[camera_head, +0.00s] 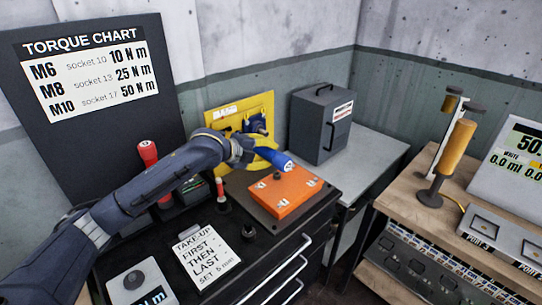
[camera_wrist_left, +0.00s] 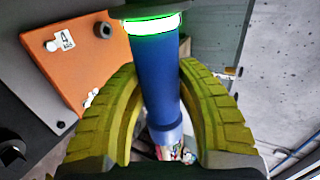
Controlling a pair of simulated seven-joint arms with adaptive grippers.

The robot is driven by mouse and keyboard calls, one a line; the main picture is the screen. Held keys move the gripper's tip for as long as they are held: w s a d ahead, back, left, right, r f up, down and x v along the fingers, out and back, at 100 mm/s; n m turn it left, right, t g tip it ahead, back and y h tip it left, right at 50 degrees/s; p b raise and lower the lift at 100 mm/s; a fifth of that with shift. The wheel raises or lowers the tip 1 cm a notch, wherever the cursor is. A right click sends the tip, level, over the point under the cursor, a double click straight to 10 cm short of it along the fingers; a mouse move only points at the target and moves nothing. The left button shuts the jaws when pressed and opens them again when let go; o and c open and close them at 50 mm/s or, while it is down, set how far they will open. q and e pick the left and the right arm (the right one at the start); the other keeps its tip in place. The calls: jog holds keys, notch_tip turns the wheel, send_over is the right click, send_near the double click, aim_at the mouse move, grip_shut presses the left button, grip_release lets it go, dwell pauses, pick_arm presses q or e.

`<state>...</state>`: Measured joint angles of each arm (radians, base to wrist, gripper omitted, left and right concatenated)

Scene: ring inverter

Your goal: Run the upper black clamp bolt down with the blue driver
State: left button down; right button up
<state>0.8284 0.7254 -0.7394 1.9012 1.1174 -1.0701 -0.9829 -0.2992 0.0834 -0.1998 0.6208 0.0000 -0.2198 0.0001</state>
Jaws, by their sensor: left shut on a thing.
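The blue driver (camera_head: 272,157) is held in my left gripper (camera_head: 247,150), its far end above the back of the orange block (camera_head: 284,196). In the left wrist view the yellow padded fingers (camera_wrist_left: 160,75) are shut around the blue driver body (camera_wrist_left: 160,88). A lit green ring (camera_wrist_left: 154,24) circles the driver near the top of that view. A black bolt (camera_head: 277,175) stands on the back part of the orange block, and a black bolt head (camera_wrist_left: 103,30) shows left of the driver, apart from it. The driver's working tip is not clear. My right gripper is out of view.
The block sits on a dark plate at the black bench's right. A yellow board (camera_head: 262,108) stands behind; a grey box (camera_head: 320,123) stands back right. A red-handled tool (camera_head: 148,153), a slim red-topped piece (camera_head: 221,192) and a note card (camera_head: 207,250) are left of the block.

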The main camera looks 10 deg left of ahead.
aim_at(260, 147)
pick_arm(q)
jog(key=shift+w+a+r, duration=0.1)
jog(key=shift+w+a, duration=0.4)
jog(key=shift+a, duration=0.25)
jog(key=shift+w+a, duration=0.5)
jog(key=shift+a, duration=0.25)
jog(key=shift+w+a, duration=0.4)
jog(key=shift+a, duration=0.2)
jog(key=shift+w+a, duration=0.4)
jog(key=shift+a, duration=0.2)
dwell(2.0)
jog(key=shift+d, duration=0.1)
jog(key=shift+s+d, duration=0.7)
jog(key=shift+d, duration=0.3)
jog(key=shift+s+d, duration=0.65)
jog(key=shift+d, duration=0.3)
jog(key=shift+s+d, duration=0.1)
jog(key=shift+d, duration=0.1)
jog(key=shift+r, duration=0.1)
